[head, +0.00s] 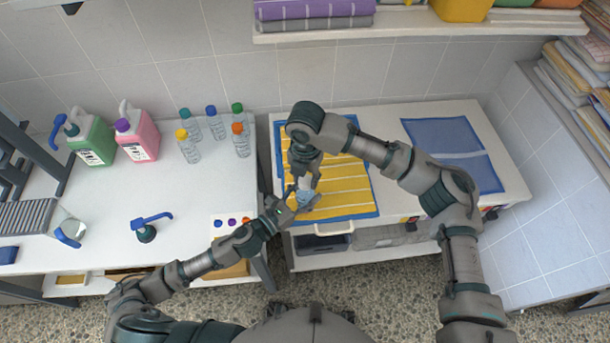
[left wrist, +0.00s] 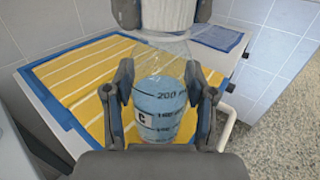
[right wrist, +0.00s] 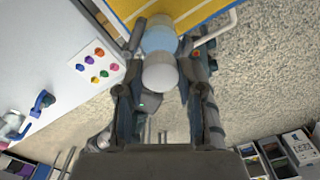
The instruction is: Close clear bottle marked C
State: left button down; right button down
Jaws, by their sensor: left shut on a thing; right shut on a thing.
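The clear bottle (head: 306,197) marked C holds blue liquid and stands upright over the front part of the yellow striped towel. In the left wrist view the bottle (left wrist: 160,100) shows its C label and volume marks. My left gripper (head: 293,204) is shut around its body. My right gripper (head: 304,176) is above it, shut on a white cap (left wrist: 170,14). The cap (right wrist: 160,74) sits in line with the bottle top in the right wrist view. Whether the cap is seated on the neck is hidden.
The yellow towel (head: 350,190) with blue border lies on the right counter beside a blue cloth (head: 452,150). The left counter holds several small capped bottles (head: 188,146), a green jug (head: 90,140), a pink jug (head: 138,137), a blue pump head (head: 147,230) and colored caps (right wrist: 99,52).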

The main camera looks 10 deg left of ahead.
jog(key=m, duration=0.5)
jog(key=shift+a, duration=0.15)
jog(key=m, duration=0.8)
jog(key=shift+s, duration=0.1)
jog(key=m, duration=0.5)
jog(key=shift+a+m, duration=0.1)
jog(key=shift+m, duration=0.3)
jog(key=m, duration=0.6)
jog(key=c, duration=0.7)
grip_release()
jog(key=shift+o, duration=0.2)
